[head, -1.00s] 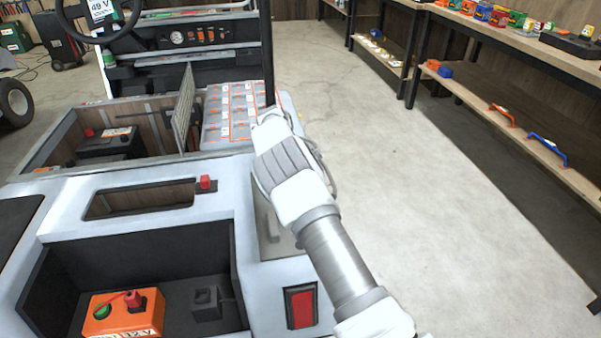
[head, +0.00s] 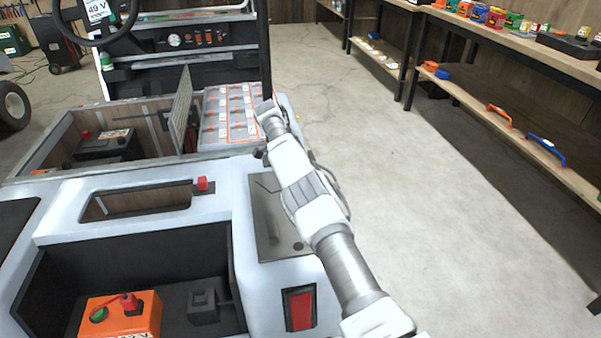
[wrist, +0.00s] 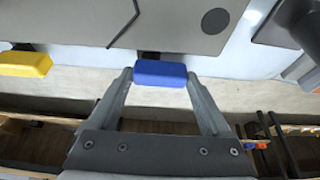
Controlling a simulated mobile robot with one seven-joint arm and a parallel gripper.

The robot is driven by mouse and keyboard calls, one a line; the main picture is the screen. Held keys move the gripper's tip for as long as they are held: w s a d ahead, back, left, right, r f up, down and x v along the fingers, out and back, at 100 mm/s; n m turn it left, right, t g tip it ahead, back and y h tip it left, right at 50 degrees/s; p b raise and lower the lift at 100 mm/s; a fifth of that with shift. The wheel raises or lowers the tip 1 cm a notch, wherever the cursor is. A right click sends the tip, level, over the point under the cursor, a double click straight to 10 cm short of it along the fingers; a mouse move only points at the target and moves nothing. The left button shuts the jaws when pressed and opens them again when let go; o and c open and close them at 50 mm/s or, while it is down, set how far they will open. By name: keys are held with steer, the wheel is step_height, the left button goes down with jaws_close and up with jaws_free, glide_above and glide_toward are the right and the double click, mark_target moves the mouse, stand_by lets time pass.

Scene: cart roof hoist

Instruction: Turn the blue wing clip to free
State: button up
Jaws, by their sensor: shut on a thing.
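The blue wing clip (wrist: 160,73) is a small rounded blue block at the edge of the cart in the wrist view. My gripper (wrist: 161,75) has a finger at each end of it and is shut on it. The clip lies lengthwise across the picture, with a dark mount partly visible behind it. A similar yellow clip (wrist: 26,63) sits to the left along the same edge, apart from my gripper. In the head view my arm hides the blue clip and the gripper's fingertips.
A grey plate (head: 262,222) with a dark round spot lies on the white cart top. An open bay holds an orange battery box (head: 121,313). A red switch (head: 203,184) stands by a slot. Shelves (head: 505,122) line the right. Clear floor (head: 420,200) lies between.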

stand_by(0.6)
steer(key=o, duration=1.2)
steer(key=shift+c, duration=0.2)
steer(key=shift+r, duration=0.1)
